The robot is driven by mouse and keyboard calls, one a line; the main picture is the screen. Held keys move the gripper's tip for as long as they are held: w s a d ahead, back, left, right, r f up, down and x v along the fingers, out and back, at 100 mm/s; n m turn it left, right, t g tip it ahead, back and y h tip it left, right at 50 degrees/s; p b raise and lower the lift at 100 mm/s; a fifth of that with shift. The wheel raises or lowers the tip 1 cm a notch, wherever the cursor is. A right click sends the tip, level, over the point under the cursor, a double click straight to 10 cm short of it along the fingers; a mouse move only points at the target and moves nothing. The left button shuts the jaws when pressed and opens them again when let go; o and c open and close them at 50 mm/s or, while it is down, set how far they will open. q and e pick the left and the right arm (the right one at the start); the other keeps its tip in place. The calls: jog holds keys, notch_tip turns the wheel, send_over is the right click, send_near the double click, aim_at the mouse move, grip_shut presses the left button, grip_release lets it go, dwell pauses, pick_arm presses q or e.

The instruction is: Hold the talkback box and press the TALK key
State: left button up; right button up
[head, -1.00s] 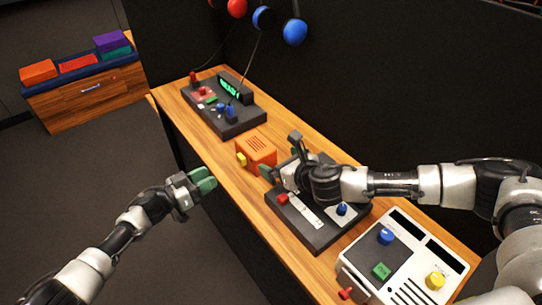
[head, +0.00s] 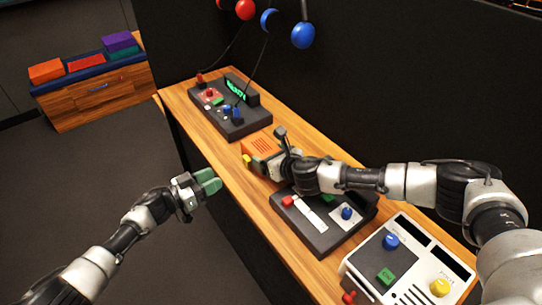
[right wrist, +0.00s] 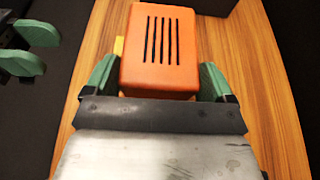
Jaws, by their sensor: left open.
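The orange talkback box (head: 260,147) with a slotted top lies on the wooden bench. A yellow key (head: 247,161) sticks out of its left side; its lettering cannot be read. My right gripper (head: 275,150) is at the box's near end. In the right wrist view the box (right wrist: 160,50) lies between its two green fingers (right wrist: 157,75), with a narrow gap showing at the sides, so it looks open. The yellow key (right wrist: 119,46) shows at the box's left edge. My left gripper (head: 207,182) is open and empty, left of the bench and apart from the key.
A dark panel (head: 318,238) with a red-knobbed slider and a white console (head: 405,225) stand nearer on the bench. A dark control unit (head: 235,127) with a green display stands farther back. Headsets (head: 302,35) hang on the black wall.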

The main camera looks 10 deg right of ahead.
pick_arm(q)
jog(key=shift+c, duration=0.4)
pick_arm(e)
jog(key=c, duration=0.3)
pick_arm(q)
grip_shut()
pick_arm(e)
jog(key=shift+c, duration=0.2)
dwell(0.8)
